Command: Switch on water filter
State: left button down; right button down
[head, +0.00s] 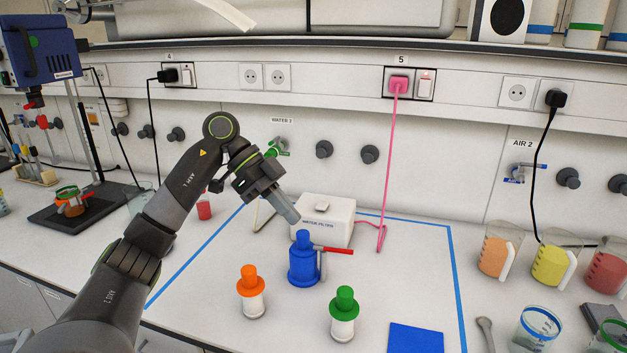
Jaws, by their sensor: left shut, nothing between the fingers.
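The white box labelled as a water filter (335,236) stands on the bench inside a blue tape outline, with a small raised light part (322,206) on top. A pink cable runs from it along the bench and up to a pink plug (398,84) in the wall panel marked 5. Beside the plug is a white rocker switch (425,84) with a small red mark; I cannot tell its position. My left gripper (291,214) is shut and empty, its tips close in front of the filter's left side and above the blue bottle. I cannot tell whether it touches the filter. My right gripper is out of view.
A blue bottle (303,267) with a red-handled side part stands in front of the filter. Orange-capped (251,297) and green-capped (344,321) bottles stand nearer. A blue square (416,338) lies at front right. Juice beakers (551,264) stand right. Bench space right of the filter is clear.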

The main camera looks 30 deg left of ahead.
aim_at(321, 205)
jog(key=i+j, duration=0.8)
